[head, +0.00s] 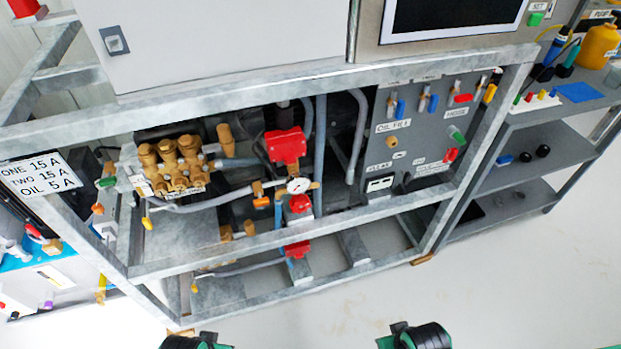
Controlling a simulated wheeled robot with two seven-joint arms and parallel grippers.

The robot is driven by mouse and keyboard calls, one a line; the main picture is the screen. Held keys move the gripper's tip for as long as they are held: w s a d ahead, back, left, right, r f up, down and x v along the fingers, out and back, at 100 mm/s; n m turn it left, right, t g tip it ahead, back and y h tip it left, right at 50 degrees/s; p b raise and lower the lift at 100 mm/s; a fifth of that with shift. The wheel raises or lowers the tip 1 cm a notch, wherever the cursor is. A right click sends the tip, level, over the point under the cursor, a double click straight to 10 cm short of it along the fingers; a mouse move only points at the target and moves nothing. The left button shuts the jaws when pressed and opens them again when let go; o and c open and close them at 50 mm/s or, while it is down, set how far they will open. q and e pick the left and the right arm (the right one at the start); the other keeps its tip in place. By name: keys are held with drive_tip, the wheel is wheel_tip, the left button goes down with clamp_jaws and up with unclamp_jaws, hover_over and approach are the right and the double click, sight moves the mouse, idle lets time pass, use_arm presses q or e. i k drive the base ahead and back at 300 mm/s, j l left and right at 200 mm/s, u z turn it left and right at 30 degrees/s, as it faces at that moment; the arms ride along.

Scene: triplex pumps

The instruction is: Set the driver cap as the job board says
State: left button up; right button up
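The job board (43,174) is a white sign on the left of the metal frame. It reads "ONE 15 A", "TWO 15 A", "OIL 5 A". I cannot tell which part is the driver cap. A grey control panel (408,160) on the right of the frame carries small blue, red, orange and green levers or caps, with labels such as "OIL FILL" (393,126) and "MODE". My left gripper (197,341) and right gripper (414,336) show only partly at the bottom edge, well apart from the panel. Their fingers cannot be made out.
A brass pump (176,165) with red fittings and a round gauge (298,185) sits inside the galvanised frame. Shelves (545,130) at the right hold bottles and small parts. A cluttered blue shelf (40,265) stands at the left. The floor (520,290) in front is clear.

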sight(565, 30)
drive_tip(key=z, duration=1.35)
drive_tip(key=i+l+u, duration=0.2)
drive_tip(key=i, duration=0.2)
drive_tip(key=i+l+u, duration=0.15)
drive_tip(key=i, duration=0.25)
